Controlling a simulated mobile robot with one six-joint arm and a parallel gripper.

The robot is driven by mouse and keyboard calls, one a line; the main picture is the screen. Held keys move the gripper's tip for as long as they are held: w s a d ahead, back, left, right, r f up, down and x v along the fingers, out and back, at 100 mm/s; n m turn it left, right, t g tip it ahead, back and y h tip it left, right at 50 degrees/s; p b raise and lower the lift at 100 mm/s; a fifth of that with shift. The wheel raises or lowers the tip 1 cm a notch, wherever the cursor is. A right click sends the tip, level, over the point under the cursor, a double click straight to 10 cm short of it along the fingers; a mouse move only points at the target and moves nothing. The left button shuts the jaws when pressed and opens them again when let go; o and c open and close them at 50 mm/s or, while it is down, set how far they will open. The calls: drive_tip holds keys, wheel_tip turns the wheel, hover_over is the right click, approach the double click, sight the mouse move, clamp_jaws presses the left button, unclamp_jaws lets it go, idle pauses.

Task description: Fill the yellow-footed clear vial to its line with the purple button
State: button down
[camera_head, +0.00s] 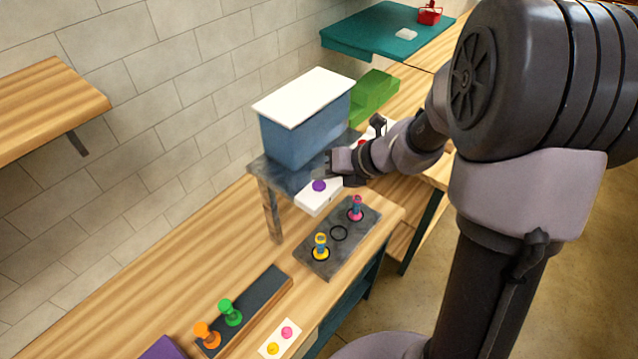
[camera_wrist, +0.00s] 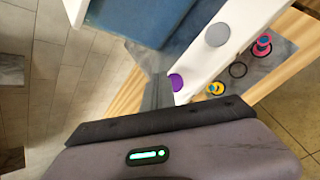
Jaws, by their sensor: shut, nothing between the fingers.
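The yellow-footed vial (camera_head: 321,246) stands upright on a dark grey plate (camera_head: 318,262), in the ring at its near end. Some blue shows in its body; its fill line is too small to make out. It also shows in the wrist view (camera_wrist: 215,89). My gripper (camera_head: 337,162) is shut and empty, just above and behind the button. I cannot tell any contact.
A pink-footed vial (camera_head: 356,209) stands at the plate's far end, with an empty ring (camera_head: 339,233) between. A blue tank (camera_head: 300,135) with a white lid rises behind. Orange (camera_head: 207,334) and green (camera_head: 230,312) pieces stand on a dark rack at the front left.

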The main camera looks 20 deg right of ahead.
sight(323, 186)
drive_tip(key=shift+f+b, duration=0.35)
drive_tip(key=shift+f, duration=0.1)
drive_tip(key=shift+f+b, duration=0.45)
drive_tip(key=shift+f, duration=0.1)
idle(0.8)
drive_tip(key=shift+r+p, duration=1)
wheel_tip(323, 186, up, 5)
drive_tip(key=p, duration=0.5)
drive_tip(key=shift+r, duration=0.15)
idle(0.6)
